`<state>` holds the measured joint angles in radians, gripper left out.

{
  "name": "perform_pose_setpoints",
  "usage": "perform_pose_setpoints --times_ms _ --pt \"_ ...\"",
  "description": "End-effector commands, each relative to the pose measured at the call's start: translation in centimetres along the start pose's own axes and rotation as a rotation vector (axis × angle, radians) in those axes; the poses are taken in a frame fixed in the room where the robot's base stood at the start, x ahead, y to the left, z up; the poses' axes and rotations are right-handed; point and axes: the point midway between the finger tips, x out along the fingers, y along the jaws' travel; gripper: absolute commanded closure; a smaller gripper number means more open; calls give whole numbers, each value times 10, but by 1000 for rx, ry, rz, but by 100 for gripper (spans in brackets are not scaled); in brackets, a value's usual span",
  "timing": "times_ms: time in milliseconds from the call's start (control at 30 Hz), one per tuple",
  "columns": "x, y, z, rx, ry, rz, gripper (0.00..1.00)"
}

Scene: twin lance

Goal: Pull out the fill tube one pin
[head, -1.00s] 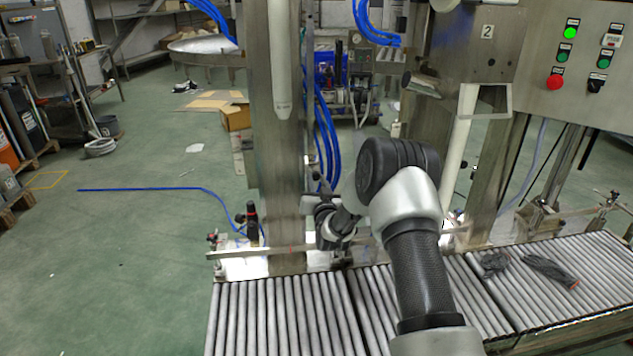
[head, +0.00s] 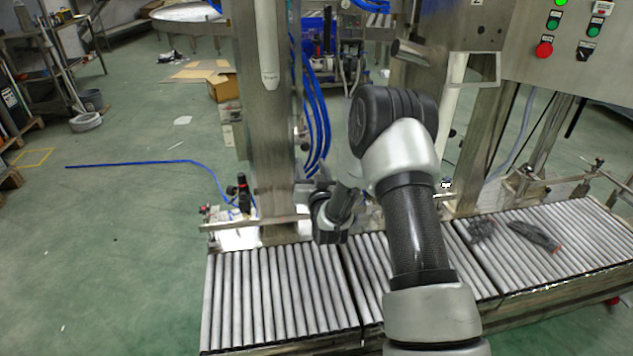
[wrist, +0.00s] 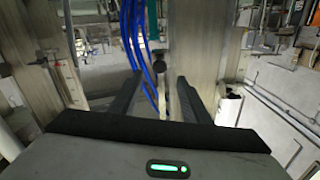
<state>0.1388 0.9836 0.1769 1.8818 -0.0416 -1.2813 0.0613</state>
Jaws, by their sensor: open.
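A white fill tube (head: 265,45) hangs upright in front of the steel column (head: 263,150), left of my arm in the head view. I cannot make out its number. In the wrist view, my gripper (wrist: 160,78) is open, with its two dark fingers apart and nothing held between them. A small dark round knob (wrist: 159,63) shows just beyond the fingertips, beside a steel post (wrist: 197,45). I cannot tell whether it is the pin. In the head view my forearm and wrist hide most of the gripper, near the column.
Blue hoses (head: 316,115) run down right of the column, and also show left of the knob in the wrist view (wrist: 134,45). A roller conveyor (head: 275,300) lies below, with dark gloves (head: 533,236) on its right part. A control panel (head: 560,40) is at upper right. Green floor is open at left.

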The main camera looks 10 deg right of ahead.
Motion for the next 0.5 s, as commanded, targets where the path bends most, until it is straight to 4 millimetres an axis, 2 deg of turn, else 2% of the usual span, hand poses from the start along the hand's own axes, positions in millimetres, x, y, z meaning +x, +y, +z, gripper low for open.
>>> perform_pose_setpoints --times_ms 33,200,333,500 --pt "-14 0 -1 0 -5 1 57" --pt "-54 0 -1 0 -4 1 57" --pt "-77 0 0 0 -2 1 57" --pt "-95 0 0 0 -1 0 57"
